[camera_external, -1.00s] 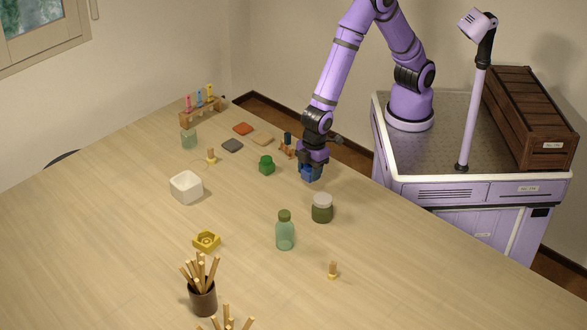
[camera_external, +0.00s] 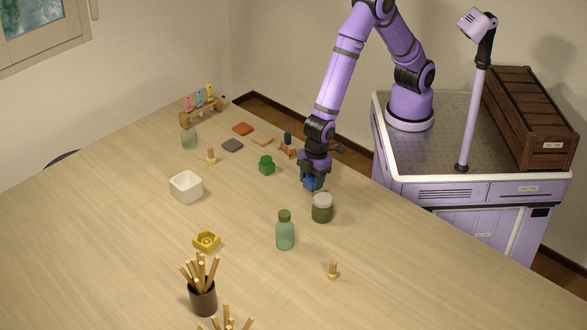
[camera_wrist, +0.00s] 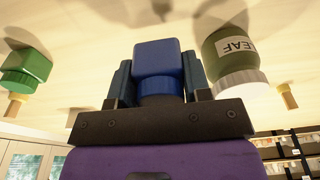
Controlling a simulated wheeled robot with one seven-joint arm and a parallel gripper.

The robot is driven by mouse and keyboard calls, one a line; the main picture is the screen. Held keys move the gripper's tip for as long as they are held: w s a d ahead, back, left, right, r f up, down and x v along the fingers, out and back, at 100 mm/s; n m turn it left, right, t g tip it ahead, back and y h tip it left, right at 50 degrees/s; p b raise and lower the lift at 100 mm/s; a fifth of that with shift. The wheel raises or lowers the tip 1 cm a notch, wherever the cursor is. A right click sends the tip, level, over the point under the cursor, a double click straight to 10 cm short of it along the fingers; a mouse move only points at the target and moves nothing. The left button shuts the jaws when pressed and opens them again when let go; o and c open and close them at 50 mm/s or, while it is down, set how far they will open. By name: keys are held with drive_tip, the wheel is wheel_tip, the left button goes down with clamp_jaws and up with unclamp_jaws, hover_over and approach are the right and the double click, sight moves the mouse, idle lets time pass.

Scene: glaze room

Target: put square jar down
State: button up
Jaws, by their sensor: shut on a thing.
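The square jar is blue with a round blue lid; it shows in the wrist view (camera_wrist: 158,62) between my two fingers and in the external view (camera_external: 312,182) below my gripper. My gripper (camera_external: 313,174) is shut on the jar; in the wrist view its fingers (camera_wrist: 158,84) press on both sides near the lid. The jar is upright, at or just above the tabletop (camera_external: 120,240); I cannot tell whether it touches the wood. It is near the table edge by my base.
A dark green jar with a pale lid (camera_external: 322,208) stands close in front of the square jar. A green bottle (camera_external: 285,232) is farther forward. A small green jar (camera_external: 266,165) stands to the left, and a white square bowl (camera_external: 187,187) beyond it. Bare table lies between.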

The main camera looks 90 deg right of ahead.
sight(298, 204)
drive_tip(key=w, duration=0.1)
drive_tip(key=w+a, duration=0.2)
drive_tip(key=w, duration=0.1)
drive_tip(key=shift+f, duration=0.2)
drive_tip(key=shift+a+f, duration=0.1)
drive_tip(key=shift+f, duration=1.65)
drive_tip(key=shift+f, duration=0.15)
drive_tip(key=o, duration=1.1)
drive_tip(key=shift+c, duration=0.2)
wheel_tip(298, 204, up, 12)
drive_tip(key=s+d, duration=0.1)
drive_tip(key=shift+d, duration=0.15)
